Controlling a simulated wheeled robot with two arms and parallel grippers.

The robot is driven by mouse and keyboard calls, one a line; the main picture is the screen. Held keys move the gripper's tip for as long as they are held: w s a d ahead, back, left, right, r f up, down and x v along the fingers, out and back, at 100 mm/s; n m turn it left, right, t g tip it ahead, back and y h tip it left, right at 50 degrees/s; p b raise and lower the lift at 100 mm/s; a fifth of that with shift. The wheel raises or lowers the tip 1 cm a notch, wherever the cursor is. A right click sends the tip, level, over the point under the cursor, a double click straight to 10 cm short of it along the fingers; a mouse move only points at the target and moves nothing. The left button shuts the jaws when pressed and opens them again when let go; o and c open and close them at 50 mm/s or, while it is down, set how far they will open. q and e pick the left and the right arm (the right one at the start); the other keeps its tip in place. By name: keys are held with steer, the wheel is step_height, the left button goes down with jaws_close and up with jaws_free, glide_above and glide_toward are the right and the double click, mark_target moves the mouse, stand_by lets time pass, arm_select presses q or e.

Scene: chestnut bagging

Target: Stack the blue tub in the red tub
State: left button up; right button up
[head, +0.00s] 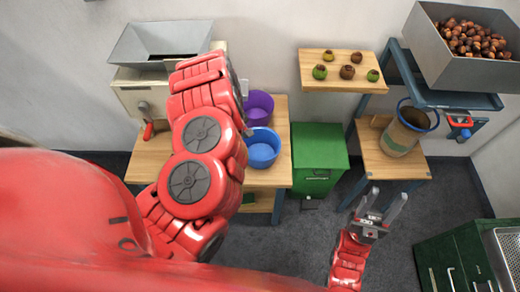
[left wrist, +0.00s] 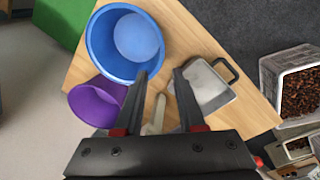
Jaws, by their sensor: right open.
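The blue tub (head: 264,155) stands upright on a wooden table, in front of the purple tub (head: 258,104). In the left wrist view the blue tub (left wrist: 101,42) and the purple tub (left wrist: 92,103) lie side by side. I see no red tub in either view; my left arm covers part of the table. My left gripper (left wrist: 162,72) is open and empty over the table, one fingertip near the blue tub's rim; contact cannot be told. It is hidden in the head view. My right gripper (head: 380,206) is open and empty, above the floor at the right.
A grey metal scoop (left wrist: 208,86) lies on the table (left wrist: 178,32) beside the left gripper. A green bin (head: 318,160) stands right of the table. A wooden shelf (head: 312,78) holds several fruits. A bucket (head: 402,135) stands on a side table.

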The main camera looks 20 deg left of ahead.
arm_select(q)
steer(key=f+b, duration=0.2)
steer(key=f, duration=0.1)
steer(key=f+b, duration=0.3)
steer(key=f, duration=0.1)
steer(key=w+f+b, duration=0.1)
steer(key=f+b, duration=0.1)
steer(key=f, duration=0.2)
steer(key=shift+d, duration=0.35)
steer(key=shift+w+d+f+b, duration=0.1)
steer(key=shift+f+b, duration=0.9)
steer(key=shift+b, duration=0.35)
steer(key=shift+p, duration=0.35)
steer(key=shift+d+f+p, duration=0.1)
steer(key=shift+f+p, duration=0.3)
steer(key=shift+w+f+p, duration=0.25)
steer(key=shift+f+p, duration=0.15)
steer(key=shift+f, duration=0.5)
steer(key=shift+s+f, duration=0.15)
steer(key=shift+f, duration=0.35)
jaws_close()
